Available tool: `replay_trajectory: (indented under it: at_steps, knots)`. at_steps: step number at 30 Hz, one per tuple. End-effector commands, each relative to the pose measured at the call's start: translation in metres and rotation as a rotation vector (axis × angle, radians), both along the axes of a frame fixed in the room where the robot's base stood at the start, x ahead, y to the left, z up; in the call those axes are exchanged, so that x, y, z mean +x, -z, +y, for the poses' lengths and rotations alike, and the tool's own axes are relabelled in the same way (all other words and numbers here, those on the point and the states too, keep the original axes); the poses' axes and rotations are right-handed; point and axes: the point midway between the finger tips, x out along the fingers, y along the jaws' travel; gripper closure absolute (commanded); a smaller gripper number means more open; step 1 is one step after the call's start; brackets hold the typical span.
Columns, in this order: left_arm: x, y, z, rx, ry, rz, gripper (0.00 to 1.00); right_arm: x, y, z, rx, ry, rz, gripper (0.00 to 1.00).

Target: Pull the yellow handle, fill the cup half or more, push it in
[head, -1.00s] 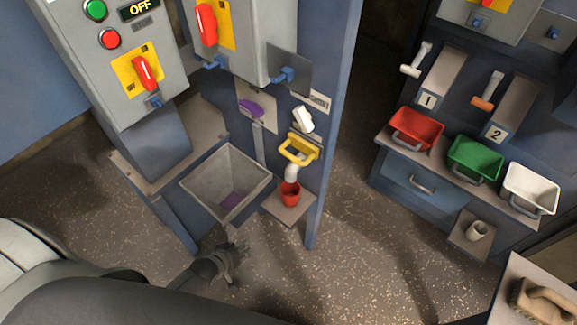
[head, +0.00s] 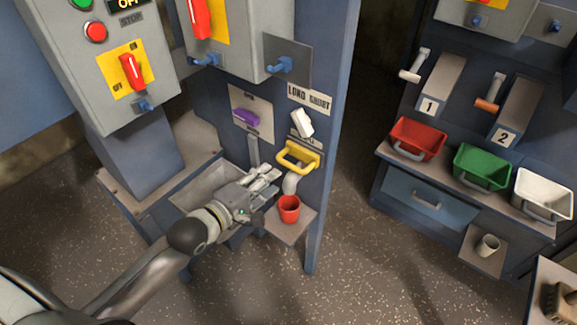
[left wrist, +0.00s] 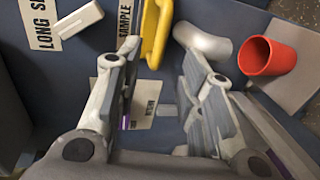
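The yellow handle (head: 298,157) sits on the blue panel above a pale spout (head: 291,183). It also shows at the top of the left wrist view (left wrist: 155,30). The red cup (head: 289,209) stands upright on a small shelf (head: 291,231) under the spout; in the left wrist view the cup (left wrist: 268,56) is at the right. What it holds cannot be seen. My left gripper (head: 266,178) is just left of the handle and spout, apart from them. Its fingers (left wrist: 160,78) are spread and empty. My right gripper is not in view.
A grey hopper (head: 203,187) lies behind my left gripper. A white lever (head: 302,122) is above the handle and a purple one (head: 245,117) to its left. Red (head: 417,138), green (head: 481,167) and white (head: 542,194) bins stand on the right bench.

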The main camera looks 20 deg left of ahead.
Motion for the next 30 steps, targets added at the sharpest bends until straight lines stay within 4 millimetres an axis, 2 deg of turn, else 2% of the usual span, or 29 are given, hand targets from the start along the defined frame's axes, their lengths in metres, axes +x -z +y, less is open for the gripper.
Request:
replay_trajectory:
  at_steps: [9,15,21,30]
  knots:
    - [0.049,0.01,-0.018,0.001,0.0,-0.003,0.65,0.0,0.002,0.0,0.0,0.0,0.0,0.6]
    - [0.073,0.016,-0.026,0.003,0.0,-0.002,0.65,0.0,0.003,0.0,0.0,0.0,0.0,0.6]
    - [0.085,0.02,-0.031,0.002,-0.001,0.0,0.65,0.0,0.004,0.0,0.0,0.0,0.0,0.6]
    - [0.086,0.02,-0.032,0.003,0.001,0.0,0.65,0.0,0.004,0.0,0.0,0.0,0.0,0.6]
